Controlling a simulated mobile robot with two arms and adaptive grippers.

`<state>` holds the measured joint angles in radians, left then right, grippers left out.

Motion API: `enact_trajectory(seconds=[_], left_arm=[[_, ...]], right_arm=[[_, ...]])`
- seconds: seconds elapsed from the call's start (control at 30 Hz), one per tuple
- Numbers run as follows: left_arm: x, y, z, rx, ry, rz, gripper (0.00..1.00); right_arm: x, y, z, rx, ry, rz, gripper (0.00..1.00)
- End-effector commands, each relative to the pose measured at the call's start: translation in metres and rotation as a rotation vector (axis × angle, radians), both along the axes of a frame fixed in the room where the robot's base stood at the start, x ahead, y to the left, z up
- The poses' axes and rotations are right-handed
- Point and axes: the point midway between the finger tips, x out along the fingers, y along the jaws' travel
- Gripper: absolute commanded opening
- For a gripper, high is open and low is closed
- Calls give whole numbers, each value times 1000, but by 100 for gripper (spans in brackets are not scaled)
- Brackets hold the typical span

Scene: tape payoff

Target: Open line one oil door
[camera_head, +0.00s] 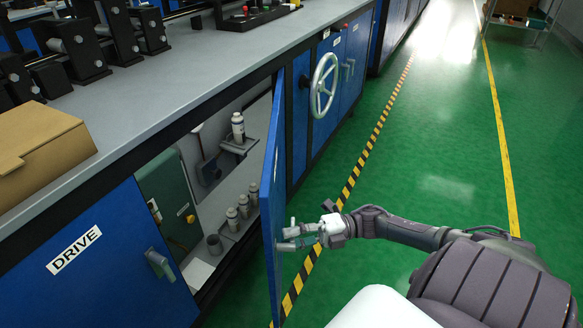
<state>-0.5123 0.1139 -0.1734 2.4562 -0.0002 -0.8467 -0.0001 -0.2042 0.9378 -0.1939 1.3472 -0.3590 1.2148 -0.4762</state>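A blue cabinet door (271,190) stands swung open, out from the cabinet front and over the green floor. Behind it an open compartment shows bottles and a green panel. My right gripper (287,238) comes in from the right and is at the door's outer side. Its fingers look spread apart, with their tips over or against the door near mid-height. I cannot make out a handle between them. My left gripper is not in view.
White bottles (238,128) and a grey cup (215,245) stand inside the compartment. A closed DRIVE door (105,265) is at left. A handwheel (323,85) sticks out beyond the open door. A cardboard box (40,150) lies on the bench. The green aisle at right is clear.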

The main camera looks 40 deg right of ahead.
Motion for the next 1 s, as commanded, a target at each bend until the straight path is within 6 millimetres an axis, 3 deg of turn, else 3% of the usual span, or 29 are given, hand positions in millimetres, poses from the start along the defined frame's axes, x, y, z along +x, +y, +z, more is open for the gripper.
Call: enact_trajectory(seconds=[0.43, 0.8, 1.0], left_arm=[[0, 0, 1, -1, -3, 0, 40], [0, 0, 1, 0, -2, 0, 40], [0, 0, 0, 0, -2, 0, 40]], right_arm=[[-5, -9, 0, 0, 0, 2, 42], [-40, -75, -2, 0, 1, -2, 42], [-53, -99, -2, 0, -1, -1, 42]])
